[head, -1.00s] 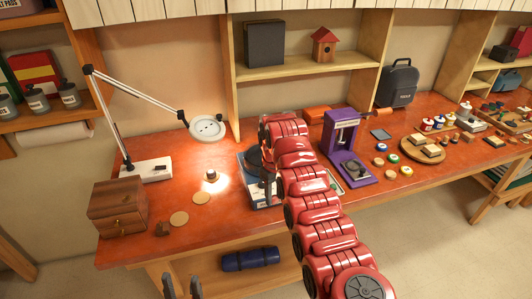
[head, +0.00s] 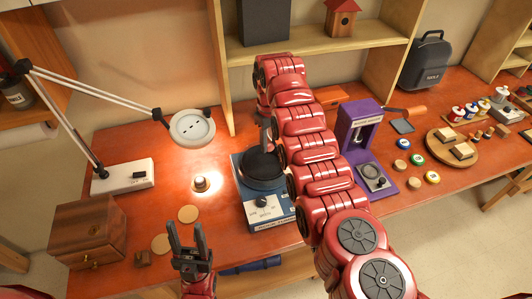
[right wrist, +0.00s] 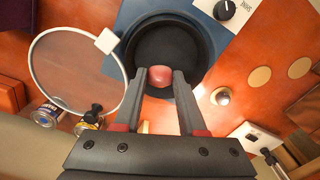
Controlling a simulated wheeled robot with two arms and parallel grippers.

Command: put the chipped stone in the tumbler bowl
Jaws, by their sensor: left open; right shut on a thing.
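The chipped stone (right wrist: 160,77) is pinkish red and sits between the fingertips of my right gripper (right wrist: 161,84), which is shut on it. In the right wrist view the stone appears over the near part of the black tumbler bowl (right wrist: 188,38); I cannot tell its height above the bowl floor. In the head view the bowl (head: 262,168) sits on a blue tumbler base (head: 275,212) with a knob, and the stone is hidden. My right gripper (head: 266,137) points down at the bowl there. My left gripper (head: 187,238) is open and empty at the bench's front edge.
A wooden drawer box (head: 88,228) and a desk lamp (head: 192,127) stand on the left. A purple machine (head: 362,135) stands right of my right arm. A clear round lens (right wrist: 78,70) is beside the bowl in the right wrist view. Cork discs (head: 188,214) lie left of the tumbler.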

